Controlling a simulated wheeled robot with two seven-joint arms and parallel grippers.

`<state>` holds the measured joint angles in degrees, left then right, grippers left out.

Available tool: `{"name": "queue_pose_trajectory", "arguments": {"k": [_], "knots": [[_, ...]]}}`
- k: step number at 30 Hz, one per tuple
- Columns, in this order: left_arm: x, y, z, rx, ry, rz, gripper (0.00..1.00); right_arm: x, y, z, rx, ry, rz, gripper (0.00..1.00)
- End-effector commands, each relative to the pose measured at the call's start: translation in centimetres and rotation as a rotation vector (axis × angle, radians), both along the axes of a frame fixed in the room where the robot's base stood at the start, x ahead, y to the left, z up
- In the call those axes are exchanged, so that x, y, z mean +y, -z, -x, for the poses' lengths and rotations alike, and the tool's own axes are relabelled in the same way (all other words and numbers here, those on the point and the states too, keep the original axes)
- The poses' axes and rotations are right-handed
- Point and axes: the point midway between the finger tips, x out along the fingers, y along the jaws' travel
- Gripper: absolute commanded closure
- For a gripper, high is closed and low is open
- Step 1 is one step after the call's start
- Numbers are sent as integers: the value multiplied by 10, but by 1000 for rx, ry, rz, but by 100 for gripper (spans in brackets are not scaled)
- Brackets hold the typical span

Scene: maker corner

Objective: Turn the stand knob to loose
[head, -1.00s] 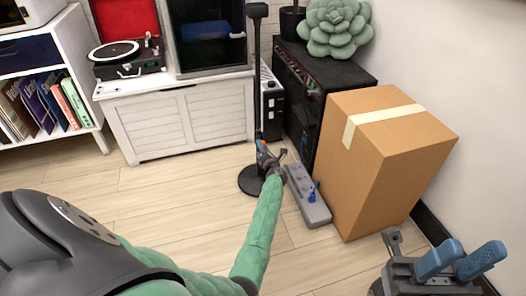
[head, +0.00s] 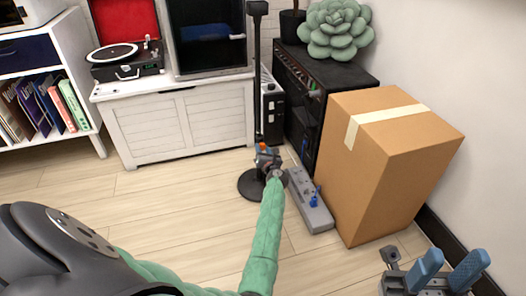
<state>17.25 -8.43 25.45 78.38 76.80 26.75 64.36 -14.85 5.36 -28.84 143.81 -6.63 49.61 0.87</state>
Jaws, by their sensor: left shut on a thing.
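The stand (head: 257,75) is a thin black upright pole on a round dark base (head: 249,184), with a small flat head at the top. A small orange part, likely the knob (head: 264,146), shows low on the pole. My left gripper (head: 266,156) is shut on it at the end of the green arm, and it hides most of the knob. Which way the knob is set cannot be seen. My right gripper (head: 447,268) is at the lower right, its two blue fingers apart and nothing between them.
A taped cardboard box (head: 370,185) stands right of the stand. A grey pedal board (head: 312,205) with a blue piece lies on the floor between them. A black amplifier (head: 310,85) and a white cabinet (head: 180,125) stand behind. The wooden floor at left is clear.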

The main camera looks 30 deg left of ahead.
Motion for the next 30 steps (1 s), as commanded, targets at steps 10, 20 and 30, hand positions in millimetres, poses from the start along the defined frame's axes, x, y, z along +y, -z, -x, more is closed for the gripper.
{"name": "queue_pose_trajectory", "arguments": {"k": [10, 20, 30], "knots": [[2, 2, 1, 1, -3, 1, 89, 0, -1, 0, -1, 2, -7, 64], [1, 1, 0, 0, -1, 1, 44, 0, -2, -1, 1, 4, -17, 64], [-7, 1, -1, -1, 0, 1, 44, 0, 1, 0, 3, 1, -5, 64]]}}
